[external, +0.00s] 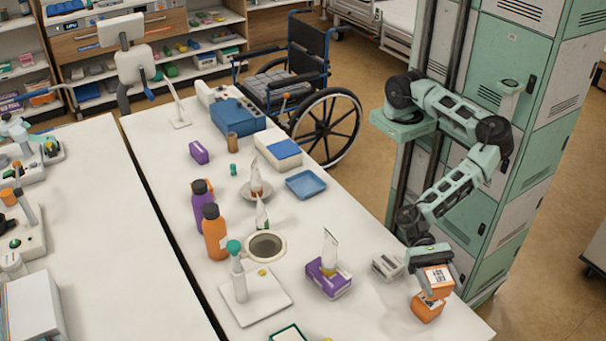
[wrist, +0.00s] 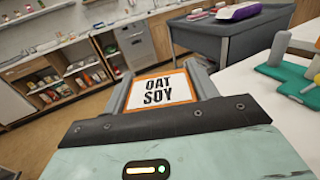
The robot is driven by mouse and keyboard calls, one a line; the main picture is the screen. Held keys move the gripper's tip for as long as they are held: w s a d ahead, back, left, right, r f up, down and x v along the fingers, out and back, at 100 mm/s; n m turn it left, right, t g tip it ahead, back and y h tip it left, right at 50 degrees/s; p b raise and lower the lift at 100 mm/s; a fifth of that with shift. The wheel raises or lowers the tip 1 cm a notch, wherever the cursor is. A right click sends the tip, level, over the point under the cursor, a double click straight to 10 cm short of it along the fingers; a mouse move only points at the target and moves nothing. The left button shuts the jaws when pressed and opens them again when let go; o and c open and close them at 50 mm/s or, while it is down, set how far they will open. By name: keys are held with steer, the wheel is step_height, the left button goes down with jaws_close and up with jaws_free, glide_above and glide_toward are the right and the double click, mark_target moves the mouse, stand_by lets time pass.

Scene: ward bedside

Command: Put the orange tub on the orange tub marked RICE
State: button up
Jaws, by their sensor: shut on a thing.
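My gripper (external: 433,268) is shut on an orange tub (external: 438,278) with a white label, near the right front edge of the white table. In the wrist view the held tub (wrist: 160,92) sits between my two fingers, and its white label reads OAT SOY. A second orange tub (external: 427,309) with a white label stands on the table directly below the held one. Its label is too small to read. The held tub looks very close above it or resting on it; I cannot tell which, and it appears slightly offset to the right.
A grey slotted block (external: 387,266) lies just left of the tubs. A purple box (external: 328,279) with a clear upright packet stands further left. The table's right edge (external: 470,322) is close to the tubs. Green lockers (external: 525,120) stand behind my arm.

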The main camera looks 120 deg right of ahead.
mark_target(440, 297)
steer(key=shift+f, duration=1.9)
steer(key=shift+f, duration=0.15)
steer(key=o, duration=1.1)
steer(key=shift+r+p, duration=0.25)
steer(key=shift+p, duration=0.05)
steer(key=b+v, duration=0.2)
steer(key=v, duration=1)
